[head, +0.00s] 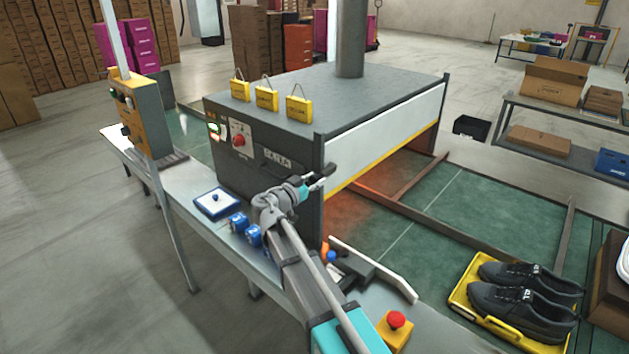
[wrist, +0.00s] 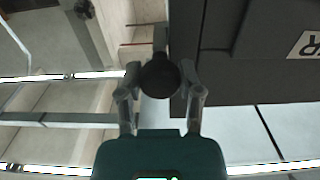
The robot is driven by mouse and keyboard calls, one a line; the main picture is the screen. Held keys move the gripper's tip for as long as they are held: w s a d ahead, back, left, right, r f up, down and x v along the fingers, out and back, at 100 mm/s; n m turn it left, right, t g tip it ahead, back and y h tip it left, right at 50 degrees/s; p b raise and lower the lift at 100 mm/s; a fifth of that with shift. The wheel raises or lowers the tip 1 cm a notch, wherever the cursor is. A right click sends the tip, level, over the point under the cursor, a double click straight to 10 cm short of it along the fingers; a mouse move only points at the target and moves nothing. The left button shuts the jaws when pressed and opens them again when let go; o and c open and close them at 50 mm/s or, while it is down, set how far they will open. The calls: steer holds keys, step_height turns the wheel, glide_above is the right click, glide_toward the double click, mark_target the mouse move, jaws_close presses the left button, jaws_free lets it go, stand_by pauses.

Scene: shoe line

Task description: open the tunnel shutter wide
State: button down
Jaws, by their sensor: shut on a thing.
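The grey tunnel (head: 300,92) stands over the green conveyor. Its shutter (head: 385,133) is a white panel with a yellow lower edge across the right-hand opening. A gap with an orange glow shows below that edge, so the shutter stands off the belt. My gripper (head: 318,179) is at the tunnel's near corner, beside the shutter's near end. In the wrist view it is shut on a dark round knob (wrist: 160,76), with one finger on each side. I cannot see how the knob joins the shutter, and the fingers partly hide it.
Black shoes (head: 525,292) sit on a yellow tray (head: 482,318) on the green belt (head: 470,205). A red button box (head: 395,325), blue cups (head: 246,228) and a blue-white box (head: 215,203) stand along the near ledge. Yellow tags (head: 267,97) stand on the tunnel roof.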

steer(key=shift+c, duration=1.2)
jaws_free()
steer(key=shift+d, duration=0.1)
steer(key=v, duration=1.2)
steer(key=shift+w, duration=0.1)
